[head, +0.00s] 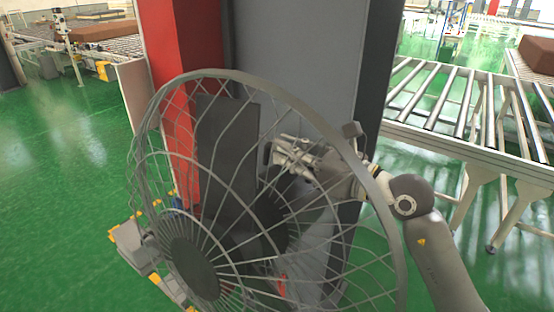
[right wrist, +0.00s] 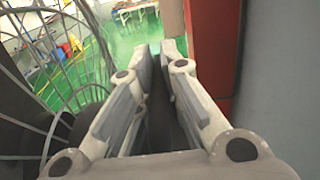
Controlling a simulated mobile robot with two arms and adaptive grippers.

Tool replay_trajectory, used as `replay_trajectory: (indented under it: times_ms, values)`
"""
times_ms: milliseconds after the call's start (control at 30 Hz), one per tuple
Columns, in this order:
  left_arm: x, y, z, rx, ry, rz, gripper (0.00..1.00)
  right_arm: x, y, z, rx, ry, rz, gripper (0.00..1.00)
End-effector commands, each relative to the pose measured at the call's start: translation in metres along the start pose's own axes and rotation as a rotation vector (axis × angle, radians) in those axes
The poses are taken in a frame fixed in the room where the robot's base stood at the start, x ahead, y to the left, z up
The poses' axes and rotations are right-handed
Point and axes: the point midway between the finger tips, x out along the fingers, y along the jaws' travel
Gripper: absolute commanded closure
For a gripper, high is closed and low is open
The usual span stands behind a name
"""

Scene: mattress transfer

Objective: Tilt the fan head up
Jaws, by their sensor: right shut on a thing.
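The fan head (head: 194,268) is a large round grey wire cage with a dark hub. It fills the lower middle of the head view, and its tilt angle is hard to judge. My right arm reaches in from the right, and my right gripper (head: 285,157) shows through the cage wires. In the right wrist view the cage wires (right wrist: 72,72) are at the left. My right gripper's fingers (right wrist: 160,52) are close together there, shut on a dark part of the fan head that is mostly hidden between them. My left gripper is not in view.
A red and grey pillar (head: 300,60) stands right behind the fan. A roller conveyor (head: 460,110) is at the right, with a brown block (head: 537,54) beyond it. Another conveyor with a brown block (head: 105,31) is at the far left. Green floor (head: 60,190) is open at the left.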

Motion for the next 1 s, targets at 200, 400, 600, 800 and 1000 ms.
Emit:
replay_trajectory:
  times_ms: [200,400,600,800,1000]
  values:
    - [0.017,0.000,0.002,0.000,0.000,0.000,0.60,-0.001,-0.037,-0.028,0.156,0.009,-0.013,1.00]
    - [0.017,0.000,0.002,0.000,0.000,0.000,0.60,-0.001,-0.042,-0.030,0.186,0.009,-0.014,1.00]
    - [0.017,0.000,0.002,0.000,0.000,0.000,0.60,-0.001,-0.042,-0.029,0.183,0.008,-0.014,1.00]
    - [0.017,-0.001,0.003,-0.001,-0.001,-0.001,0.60,-0.002,-0.042,-0.029,0.183,0.007,-0.014,0.72]
    - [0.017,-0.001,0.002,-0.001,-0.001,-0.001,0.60,-0.018,-0.042,-0.029,0.183,0.009,-0.014,0.72]
